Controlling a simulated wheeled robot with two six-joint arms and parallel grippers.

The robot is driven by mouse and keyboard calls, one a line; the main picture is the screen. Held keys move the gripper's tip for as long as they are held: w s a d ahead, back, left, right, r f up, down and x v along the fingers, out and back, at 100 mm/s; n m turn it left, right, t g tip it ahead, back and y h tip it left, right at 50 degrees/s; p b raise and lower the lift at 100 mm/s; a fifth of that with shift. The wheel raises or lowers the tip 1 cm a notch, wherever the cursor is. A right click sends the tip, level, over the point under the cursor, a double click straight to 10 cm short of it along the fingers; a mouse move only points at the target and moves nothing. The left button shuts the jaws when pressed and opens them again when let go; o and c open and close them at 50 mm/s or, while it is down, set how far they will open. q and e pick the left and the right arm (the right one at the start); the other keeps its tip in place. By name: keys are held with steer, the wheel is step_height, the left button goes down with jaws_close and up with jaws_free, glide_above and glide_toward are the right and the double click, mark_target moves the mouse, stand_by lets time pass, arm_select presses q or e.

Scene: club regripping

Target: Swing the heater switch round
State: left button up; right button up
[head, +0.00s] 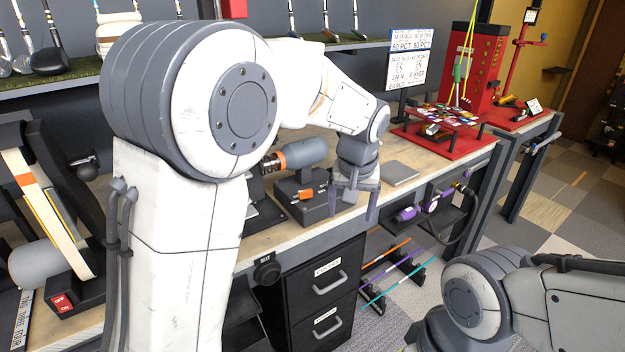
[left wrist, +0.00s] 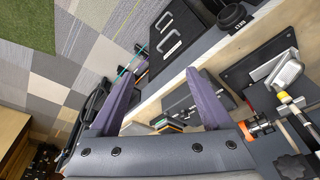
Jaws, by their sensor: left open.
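A round black knob (head: 267,271) sits on the front edge of the workbench, left of the drawer cabinet. A small label stands above it, too small to read surely, so I cannot tell that it is the heater switch. The knob also shows at the top right of the left wrist view (left wrist: 232,17). My left gripper (head: 352,207) hangs over the bench's front edge, to the right of the knob and apart from it. Its purple fingers are open and empty, and they show in the left wrist view (left wrist: 162,75). My right gripper is out of view.
A grey cylinder with an orange collar (head: 300,154) stands on a black base behind my left gripper. A black drawer cabinet (head: 318,300) is under the bench. A red stand (head: 470,65) is at the back right. A belt machine (head: 45,215) is at left.

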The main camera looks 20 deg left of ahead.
mark_target(305, 191)
arm_select(q)
steer(key=w+a+n+y+p, duration=0.15)
steer(key=w+a+n, duration=0.45)
steer(key=w+a, duration=0.75)
steer(key=shift+t+y, duration=0.25)
steer(key=shift+t, duration=0.15)
steer(key=p+x, duration=0.2)
steer(key=x, duration=0.7)
steer(key=shift+a+f, duration=0.1)
steer(key=shift+f, duration=0.25)
jaws_close()
